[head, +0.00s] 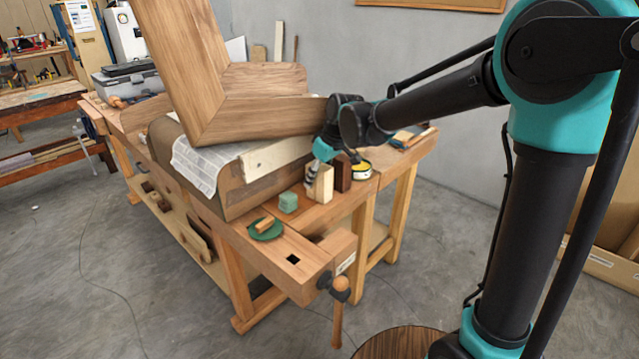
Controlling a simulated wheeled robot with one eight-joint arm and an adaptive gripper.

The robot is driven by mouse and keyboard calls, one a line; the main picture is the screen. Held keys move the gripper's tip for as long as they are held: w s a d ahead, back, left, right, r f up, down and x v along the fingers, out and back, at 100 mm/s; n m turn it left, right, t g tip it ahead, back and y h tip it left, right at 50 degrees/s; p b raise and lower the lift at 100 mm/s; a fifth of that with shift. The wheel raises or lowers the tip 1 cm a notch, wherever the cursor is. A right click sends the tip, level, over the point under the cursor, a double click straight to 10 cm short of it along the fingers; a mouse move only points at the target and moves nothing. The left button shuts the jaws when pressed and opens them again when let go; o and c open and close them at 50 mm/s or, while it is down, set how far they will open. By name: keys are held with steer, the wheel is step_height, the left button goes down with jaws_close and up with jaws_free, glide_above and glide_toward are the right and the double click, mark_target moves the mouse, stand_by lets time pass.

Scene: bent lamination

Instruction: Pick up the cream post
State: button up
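The cream post (322,187) is a short pale upright block on the wooden workbench (318,215), near its front right part. My gripper (315,170) is at the end of my arm, pointing down right over the top of the post. Its fingers are small and dark here and partly overlap the post's upper part. I cannot tell whether they touch it, or whether they are open or shut.
A dark brown block (343,172) stands close behind the post, with a yellow-topped tin (361,169) beyond. A green cube (288,202) and a green dish (266,229) lie to the left.

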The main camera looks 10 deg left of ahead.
jaws_close()
steer(key=shift+r, duration=0.1)
